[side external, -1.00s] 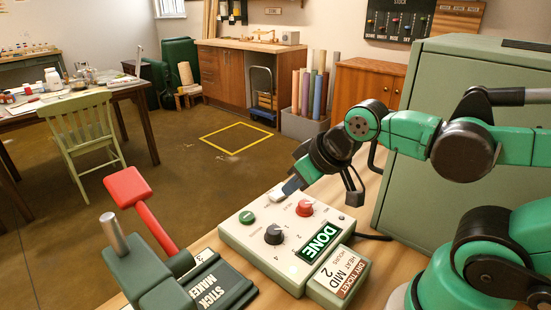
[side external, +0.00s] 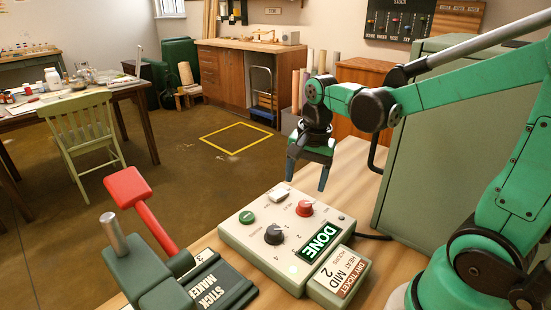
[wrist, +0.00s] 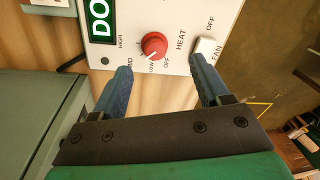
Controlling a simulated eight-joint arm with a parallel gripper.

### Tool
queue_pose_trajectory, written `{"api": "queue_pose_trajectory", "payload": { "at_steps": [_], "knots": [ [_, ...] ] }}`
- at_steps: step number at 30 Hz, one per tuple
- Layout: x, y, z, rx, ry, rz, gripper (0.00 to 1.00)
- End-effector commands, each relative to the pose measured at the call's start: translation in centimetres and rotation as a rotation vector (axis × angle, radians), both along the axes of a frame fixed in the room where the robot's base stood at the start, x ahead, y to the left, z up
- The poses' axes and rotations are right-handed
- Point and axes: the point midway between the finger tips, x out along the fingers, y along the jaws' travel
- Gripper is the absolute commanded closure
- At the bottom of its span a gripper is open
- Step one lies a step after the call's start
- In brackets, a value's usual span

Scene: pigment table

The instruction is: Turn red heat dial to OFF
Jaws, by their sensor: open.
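The red heat dial (side external: 305,208) sits at the back right of the cream control box (side external: 237,238). In the wrist view the red dial (wrist: 154,44) lies ahead of my fingers, with HIGH, LOW and OFF labels around it. A pale mark on it faces the LOW side, but I cannot tell its exact setting. My gripper (side external: 306,184) is open and empty, pointing down above and behind the dial, touching nothing that I can see. In the wrist view the fingers of my gripper (wrist: 160,64) are wide apart, one near the white fan switch (wrist: 207,47).
The box also carries a black knob (side external: 274,234), a green button (side external: 247,217) and a green DONE sign (side external: 319,243). A green cabinet (side external: 420,170) stands right. The red-handled stick maker (side external: 205,285) is at left.

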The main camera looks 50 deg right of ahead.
Motion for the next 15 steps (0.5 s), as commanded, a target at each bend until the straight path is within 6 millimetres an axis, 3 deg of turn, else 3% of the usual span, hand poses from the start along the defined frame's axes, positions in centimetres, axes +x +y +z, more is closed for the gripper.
{"api": "queue_pose_trajectory", "payload": {
  "at_steps": [6, 15],
  "knots": [
    [0.2, -1.2, -1.2, 0.034, 0.074, -0.191, 0.31],
    [0.3, -1.1, -4.4, 0.034, 0.075, -0.193, 0.31]
  ]
}}
